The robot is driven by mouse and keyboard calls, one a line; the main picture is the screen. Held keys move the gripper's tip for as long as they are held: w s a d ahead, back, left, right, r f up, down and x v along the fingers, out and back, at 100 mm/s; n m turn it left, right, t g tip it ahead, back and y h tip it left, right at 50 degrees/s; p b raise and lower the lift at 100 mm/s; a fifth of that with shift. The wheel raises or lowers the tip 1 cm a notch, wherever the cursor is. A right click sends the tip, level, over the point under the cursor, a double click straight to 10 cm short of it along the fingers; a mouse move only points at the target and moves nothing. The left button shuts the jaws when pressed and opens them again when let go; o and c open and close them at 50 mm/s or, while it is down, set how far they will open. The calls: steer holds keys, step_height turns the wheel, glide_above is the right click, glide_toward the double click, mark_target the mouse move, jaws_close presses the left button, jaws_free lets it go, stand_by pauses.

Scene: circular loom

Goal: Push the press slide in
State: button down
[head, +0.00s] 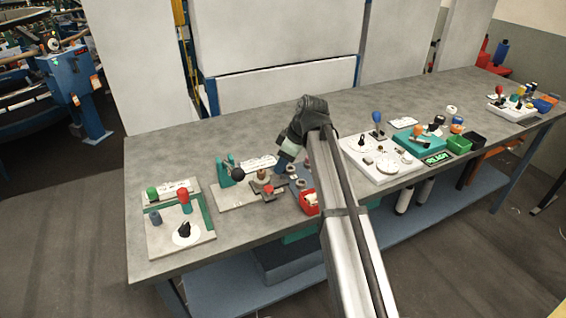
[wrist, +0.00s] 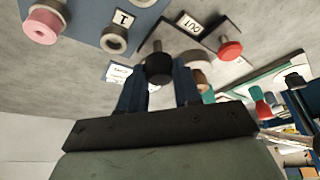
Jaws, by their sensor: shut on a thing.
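In the wrist view a black round knob (wrist: 160,68) sits between the two blue fingertips of my gripper (wrist: 160,90), which is shut on it. The knob stands at a dark base with a white OUT label (wrist: 189,24); this looks like the press slide. A red knob (wrist: 230,48) stands on the dark plate just right of the label. In the head view my gripper (head: 284,164) is low over the bench, beside the small press fixture (head: 262,176). My arm hides part of this area, and the held knob cannot be made out there.
A green fixture with a black knob (head: 237,173) stands left of my gripper. Grey rings (head: 300,183) and a red bin (head: 309,202) are close on the right. A white panel with a dial (head: 378,160) lies further right.

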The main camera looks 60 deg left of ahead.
stand_by(0.7)
glide_above(254, 188)
steer(key=shift+a, duration=0.1)
stand_by(0.4)
steer(key=c, duration=0.8)
jaws_free()
steer(key=shift+r, duration=0.1)
steer(key=v, duration=1.3)
steer(key=shift+w+r, duration=0.15)
steer(key=shift+r, duration=0.15)
